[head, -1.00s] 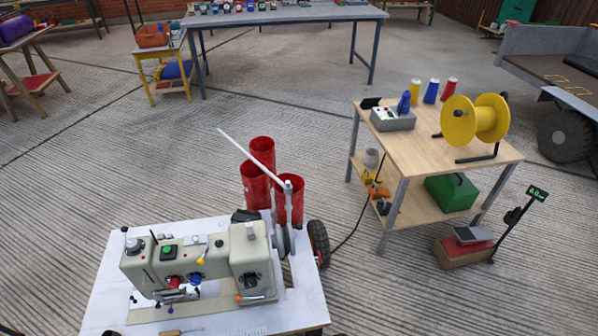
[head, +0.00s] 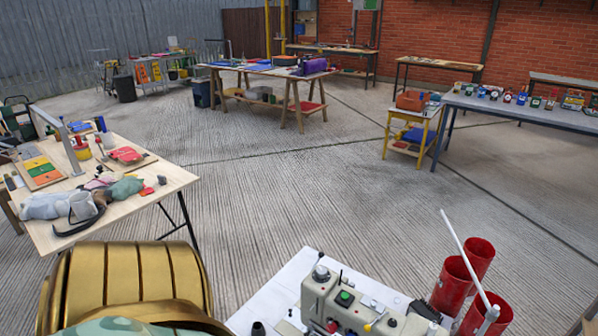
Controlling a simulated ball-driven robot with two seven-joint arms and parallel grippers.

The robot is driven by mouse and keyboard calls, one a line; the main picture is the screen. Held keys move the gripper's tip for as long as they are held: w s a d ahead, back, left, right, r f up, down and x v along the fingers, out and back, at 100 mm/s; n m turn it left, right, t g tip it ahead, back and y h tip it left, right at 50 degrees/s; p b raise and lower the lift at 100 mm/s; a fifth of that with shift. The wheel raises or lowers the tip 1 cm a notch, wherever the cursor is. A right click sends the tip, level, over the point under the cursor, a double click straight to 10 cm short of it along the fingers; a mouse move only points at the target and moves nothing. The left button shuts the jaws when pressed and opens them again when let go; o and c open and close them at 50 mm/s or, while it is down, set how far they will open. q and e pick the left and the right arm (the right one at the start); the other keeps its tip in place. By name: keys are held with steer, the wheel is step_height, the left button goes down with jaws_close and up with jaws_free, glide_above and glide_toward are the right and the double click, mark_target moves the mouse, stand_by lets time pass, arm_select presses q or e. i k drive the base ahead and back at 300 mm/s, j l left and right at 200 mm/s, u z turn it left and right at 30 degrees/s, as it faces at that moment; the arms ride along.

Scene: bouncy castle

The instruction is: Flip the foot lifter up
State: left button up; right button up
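The sewing machine (head: 325,292), cream-coloured with a green button, stands on a white table top (head: 282,285) at the bottom of the head view. Its lower part is cut off by the picture's edge. A small lever with a yellow tip (head: 369,327) and a red knob (head: 332,327) show on its front. I cannot make out the foot lifter; the machine's lower front is out of the picture. Neither of my grippers is in view.
A wooden table (head: 150,205) with cloths and tools stands at the left. Red tubes (head: 452,285) and a slanting white rod (head: 462,250) are right of the machine. A blue-grey bench (head: 500,108) is at the back right. The concrete floor between is open.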

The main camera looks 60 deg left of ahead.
mark_target(320, 255)
steer(key=u, duration=1.6)
steer(key=j+z, duration=0.15)
steer(key=z, duration=0.2)
steer(key=j+z, duration=0.2)
steer(key=z, duration=0.2)
steer(key=j+z, duration=0.15)
steer(key=z, duration=0.2)
steer(key=k+j+z, duration=0.15)
steer(key=j, duration=0.25)
steer(key=k+j+z, duration=0.15)
steer(key=j, duration=0.2)
steer(key=k+j+z, duration=0.15)
steer(key=j, duration=0.2)
steer(key=k+j+z, duration=0.15)
steer(key=j, duration=0.2)
steer(key=k+j, duration=0.2)
steer(key=j, duration=0.15)
steer(key=i+l, duration=0.3)
steer(key=l, duration=0.15)
